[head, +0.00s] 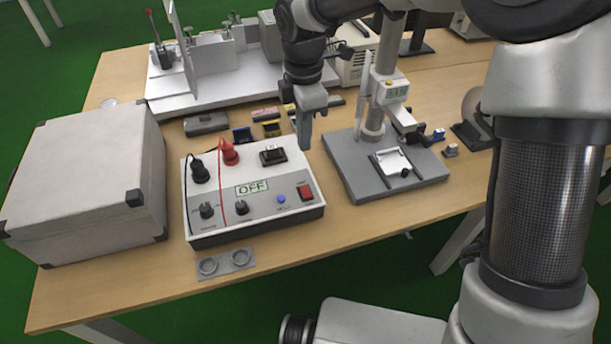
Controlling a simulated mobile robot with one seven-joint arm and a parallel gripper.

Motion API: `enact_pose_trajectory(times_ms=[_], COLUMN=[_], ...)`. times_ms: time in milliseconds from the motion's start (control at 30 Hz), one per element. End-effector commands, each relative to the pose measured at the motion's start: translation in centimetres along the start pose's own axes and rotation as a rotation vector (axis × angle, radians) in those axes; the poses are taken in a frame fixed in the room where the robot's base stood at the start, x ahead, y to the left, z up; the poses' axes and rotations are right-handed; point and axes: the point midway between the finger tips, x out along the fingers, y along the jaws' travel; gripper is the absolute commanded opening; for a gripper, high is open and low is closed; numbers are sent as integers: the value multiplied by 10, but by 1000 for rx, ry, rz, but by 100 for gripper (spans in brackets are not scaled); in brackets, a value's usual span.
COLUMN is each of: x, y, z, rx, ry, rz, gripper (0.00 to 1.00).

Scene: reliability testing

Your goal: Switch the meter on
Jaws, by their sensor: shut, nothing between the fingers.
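The meter (251,225) is a pale box with a dark base on the wooden table, left of centre. Its small display (251,188) reads OFF. Two dark knobs (207,210) and a blue button (281,199) are on the same panel. A black plug (200,171) and a red plug (229,152) stand on its top. My gripper (304,146) is shut and empty, pointing down near the meter's back right corner, above and behind the red switch. It looks apart from the switch.
A large grey case (88,182) stands left of the meter. A grey test stand (376,184) is close on the right. A white bench fixture (215,84) is behind. Small parts lie between. A grey plate with two rings (226,263) lies in front of the meter.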

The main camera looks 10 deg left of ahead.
Motion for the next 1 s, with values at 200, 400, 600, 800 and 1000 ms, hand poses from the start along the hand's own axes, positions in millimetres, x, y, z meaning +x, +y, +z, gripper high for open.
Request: enact_pose_trajectory(times_ms=[200, 400, 600, 800, 1000], x=[13, 52, 95, 126, 139], y=[0, -1, -1, -1, 0], z=[0, 0, 0, 0, 0], rx=[2, 2, 2, 2, 2], ry=[0, 0, 0, 0, -1], rz=[-2, -4, -4, -2, 0], gripper=[0, 0, 0, 0, 0])
